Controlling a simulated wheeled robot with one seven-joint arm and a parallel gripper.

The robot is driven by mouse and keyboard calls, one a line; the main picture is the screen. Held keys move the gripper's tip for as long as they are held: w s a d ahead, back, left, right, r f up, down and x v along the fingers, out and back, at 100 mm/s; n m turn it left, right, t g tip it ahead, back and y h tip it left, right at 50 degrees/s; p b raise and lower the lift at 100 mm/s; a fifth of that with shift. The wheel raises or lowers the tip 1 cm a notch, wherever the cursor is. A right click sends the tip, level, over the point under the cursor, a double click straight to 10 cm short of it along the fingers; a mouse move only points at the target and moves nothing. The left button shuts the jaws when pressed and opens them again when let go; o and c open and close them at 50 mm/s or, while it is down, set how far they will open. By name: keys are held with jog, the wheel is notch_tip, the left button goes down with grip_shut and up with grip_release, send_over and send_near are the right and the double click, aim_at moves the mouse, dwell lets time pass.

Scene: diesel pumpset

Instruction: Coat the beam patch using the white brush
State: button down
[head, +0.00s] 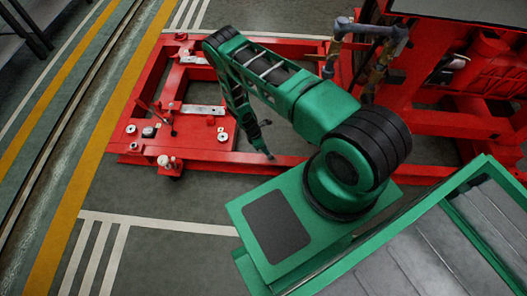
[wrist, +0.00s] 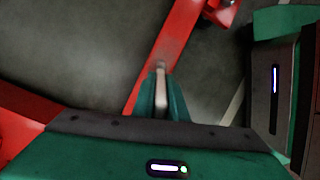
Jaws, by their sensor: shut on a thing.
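My gripper (head: 257,138) hangs down over the near red beam (head: 290,162) of the skid in the head view. In the wrist view my gripper (wrist: 163,102) has its green fingers shut on a slim whitish thing, which looks like the white brush (wrist: 161,88). The brush points toward the red beam (wrist: 177,45) beyond the fingers. Its far end is blurred, so I cannot tell whether it touches the beam. I cannot make out the beam patch clearly in either view.
The red skid (head: 190,140) carries bolts, fittings and a pale metal plate (head: 203,110). Red pumpset machinery with pipes (head: 375,60) stands at the right. Grey floor (head: 150,205) with white and yellow lines lies clear at the front left.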

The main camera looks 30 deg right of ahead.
jog(key=shift+w+a, duration=0.2)
jog(key=shift+a, duration=0.05)
jog(key=shift+w+a, duration=0.4)
jog(key=shift+a, duration=0.2)
jog(key=shift+w+a, duration=0.35)
jog(key=shift+a, duration=0.2)
jog(key=shift+w+a, duration=0.1)
jog(key=shift+w+a, duration=0.2)
jog(key=shift+a, duration=0.1)
jog(key=shift+d, duration=0.1)
jog(key=shift+s+d, duration=0.6)
jog(key=shift+d, duration=0.25)
jog(key=shift+s+d, duration=0.6)
jog(key=shift+d, duration=0.2)
jog(key=s+d, duration=0.3)
jog(key=d, duration=0.2)
jog(key=shift+s, duration=0.2)
dwell(1.1)
